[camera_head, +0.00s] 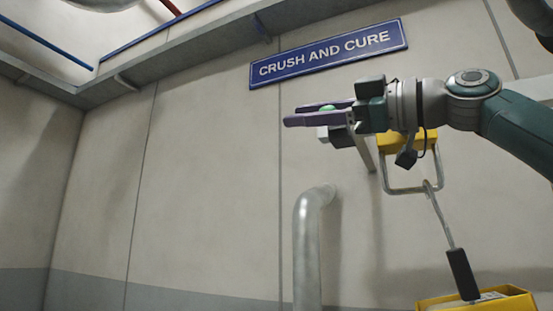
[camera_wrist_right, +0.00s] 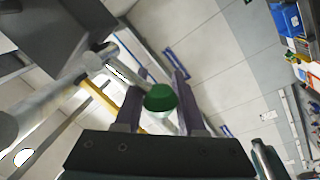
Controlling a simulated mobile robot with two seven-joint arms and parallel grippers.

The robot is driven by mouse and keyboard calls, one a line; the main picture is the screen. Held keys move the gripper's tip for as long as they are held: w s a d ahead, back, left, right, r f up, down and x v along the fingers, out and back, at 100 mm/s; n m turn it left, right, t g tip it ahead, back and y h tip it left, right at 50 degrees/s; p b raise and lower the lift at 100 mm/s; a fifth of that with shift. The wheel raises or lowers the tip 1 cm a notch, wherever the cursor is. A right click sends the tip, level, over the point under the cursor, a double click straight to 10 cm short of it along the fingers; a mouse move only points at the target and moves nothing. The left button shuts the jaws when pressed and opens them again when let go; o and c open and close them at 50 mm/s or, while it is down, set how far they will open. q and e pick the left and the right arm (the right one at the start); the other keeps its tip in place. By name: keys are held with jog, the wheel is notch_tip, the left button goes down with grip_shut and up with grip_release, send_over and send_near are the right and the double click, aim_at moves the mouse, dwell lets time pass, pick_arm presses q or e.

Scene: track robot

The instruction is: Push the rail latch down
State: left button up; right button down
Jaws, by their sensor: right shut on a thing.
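My right gripper (camera_head: 320,112) reaches in from the right, level, in front of the wall. Its two purple fingers are shut on a green knob (camera_head: 327,107), which shows between them. The knob also shows as a dark green rounded cap in the right wrist view (camera_wrist_right: 160,97), with a pale part beyond it. A white and dark block (camera_head: 338,136) sits just below the fingers; whether it touches them I cannot tell. I cannot make out for sure which part is the rail latch. My left gripper is not in view.
Below my right wrist are a yellow housing (camera_head: 408,141) and a metal loop (camera_head: 405,190). A rod with a black handle (camera_head: 462,273) hangs towards a yellow box (camera_head: 525,303). A grey pipe (camera_head: 306,245) rises along the wall. The left wall area is clear.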

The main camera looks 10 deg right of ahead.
jog(key=shift+w+d+f+h, duration=0.15)
jog(key=shift+w+f+h, duration=0.15)
jog(key=shift+f, duration=0.15)
jog(key=c, duration=0.6)
grip_release()
jog(key=shift+o, duration=0.4)
